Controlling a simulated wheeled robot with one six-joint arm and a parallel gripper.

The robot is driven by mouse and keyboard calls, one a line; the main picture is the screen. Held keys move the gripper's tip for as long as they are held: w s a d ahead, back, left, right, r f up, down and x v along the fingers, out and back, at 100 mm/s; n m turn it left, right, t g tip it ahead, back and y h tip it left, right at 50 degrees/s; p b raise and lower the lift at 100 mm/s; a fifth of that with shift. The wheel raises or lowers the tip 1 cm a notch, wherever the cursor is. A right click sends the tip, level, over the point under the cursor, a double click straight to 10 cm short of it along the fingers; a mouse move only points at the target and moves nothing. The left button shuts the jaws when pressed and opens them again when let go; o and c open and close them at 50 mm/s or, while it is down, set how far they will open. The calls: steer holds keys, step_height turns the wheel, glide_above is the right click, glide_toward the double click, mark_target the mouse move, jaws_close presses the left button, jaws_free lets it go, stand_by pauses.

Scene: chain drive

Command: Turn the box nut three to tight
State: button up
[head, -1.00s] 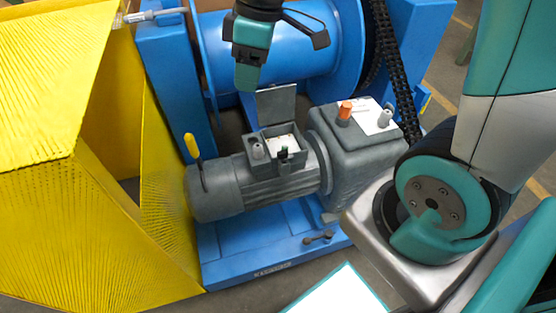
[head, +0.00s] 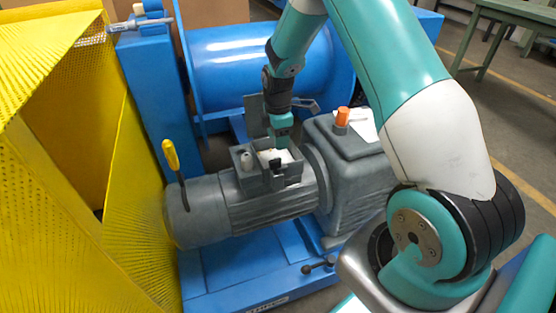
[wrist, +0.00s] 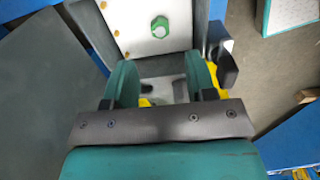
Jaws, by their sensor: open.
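The open terminal box (head: 246,178) sits on top of the grey motor, with a white interior and its lid (head: 256,117) standing up behind. In the wrist view, a green nut (wrist: 160,27) sits on the white panel (wrist: 150,45), with small brass-coloured pieces (wrist: 117,33) to its left. I cannot tell which one is nut three. My gripper (head: 282,146) is over the box in the head view. In the wrist view my gripper (wrist: 160,82) is open, its two teal fingers apart and nothing clearly between them; the green nut appears beyond the fingertips.
A yellow-handled tool (head: 171,158) stands at the motor's left end. The gearbox (head: 350,170) with an orange cap (head: 342,117) is on the right. A blue drum (head: 255,65) stands behind, and a yellow mesh guard (head: 130,220) is at left.

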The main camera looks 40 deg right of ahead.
step_height(320, 180, down, 8)
steer(key=shift+r+b, duration=0.15)
steer(key=shift+b, duration=0.5)
steer(key=c, duration=0.9)
